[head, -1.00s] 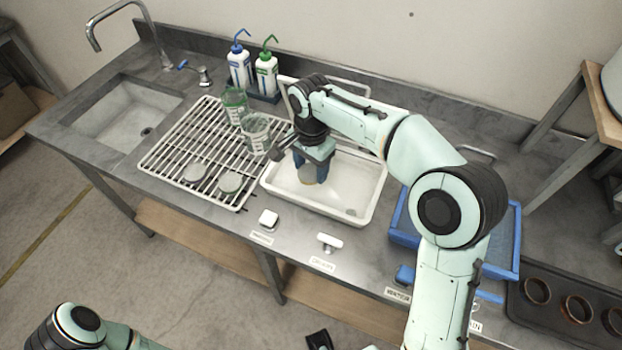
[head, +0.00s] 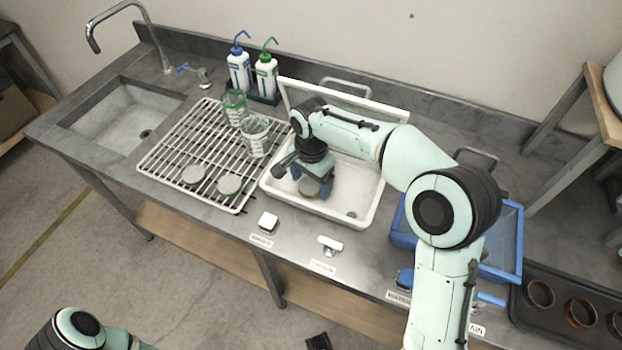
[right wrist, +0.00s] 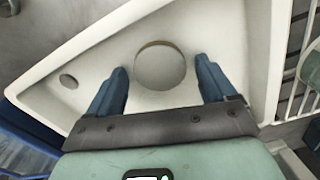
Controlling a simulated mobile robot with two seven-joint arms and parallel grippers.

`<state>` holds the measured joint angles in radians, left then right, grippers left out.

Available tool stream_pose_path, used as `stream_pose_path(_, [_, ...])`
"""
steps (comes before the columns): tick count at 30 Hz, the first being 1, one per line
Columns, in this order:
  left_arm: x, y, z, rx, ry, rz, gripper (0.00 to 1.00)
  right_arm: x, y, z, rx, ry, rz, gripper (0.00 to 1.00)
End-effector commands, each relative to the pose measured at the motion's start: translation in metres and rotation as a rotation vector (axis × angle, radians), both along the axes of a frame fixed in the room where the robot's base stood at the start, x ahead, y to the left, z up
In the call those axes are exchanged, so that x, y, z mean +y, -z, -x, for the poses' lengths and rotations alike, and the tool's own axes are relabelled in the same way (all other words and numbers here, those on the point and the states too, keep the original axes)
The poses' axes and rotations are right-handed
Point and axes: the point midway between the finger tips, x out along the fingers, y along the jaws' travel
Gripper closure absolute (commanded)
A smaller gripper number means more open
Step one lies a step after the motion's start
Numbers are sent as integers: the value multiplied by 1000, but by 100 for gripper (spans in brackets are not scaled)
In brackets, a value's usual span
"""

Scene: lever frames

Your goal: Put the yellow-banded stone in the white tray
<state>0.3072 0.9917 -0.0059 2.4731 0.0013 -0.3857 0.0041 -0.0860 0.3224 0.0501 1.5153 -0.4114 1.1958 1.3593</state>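The stone (head: 309,187) is a round, grey piece inside the white tray (head: 371,208), in its left half. In the right wrist view the stone (right wrist: 160,68) shows a thin yellow-brown edge, and the white tray (right wrist: 85,55) surrounds it. My right gripper (head: 312,184) is low over the tray. In the right wrist view my right gripper (right wrist: 160,78) has its blue fingers spread, with a visible gap on each side of the stone. The stone appears to rest on the tray floor.
Left of the tray, a wire rack (head: 172,150) holds two glass beakers (head: 255,135) and two round discs (head: 229,184). Wash bottles (head: 266,77) stand behind. A blue tray (head: 508,235) is at right. A sink (head: 115,118) is at far left.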

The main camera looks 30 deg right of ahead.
Motion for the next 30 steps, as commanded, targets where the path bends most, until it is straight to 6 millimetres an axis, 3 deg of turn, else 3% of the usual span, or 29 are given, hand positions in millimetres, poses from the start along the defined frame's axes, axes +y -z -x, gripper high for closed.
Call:
stream_pose_path(8, [0,-3,-1,-1,0,0,57,0,-7,0,-2,0,0,16])
stream_pose_path(11, [0,-5,-2,-2,0,0,57,0,-21,-1,-3,0,0,16])
stream_pose_path(21, [0,-19,-7,-8,0,1,57,0,-94,-1,-4,0,-1,16])
stream_pose_path(30, [0,-26,-9,-11,1,0,57,0,-123,0,0,0,0,16])
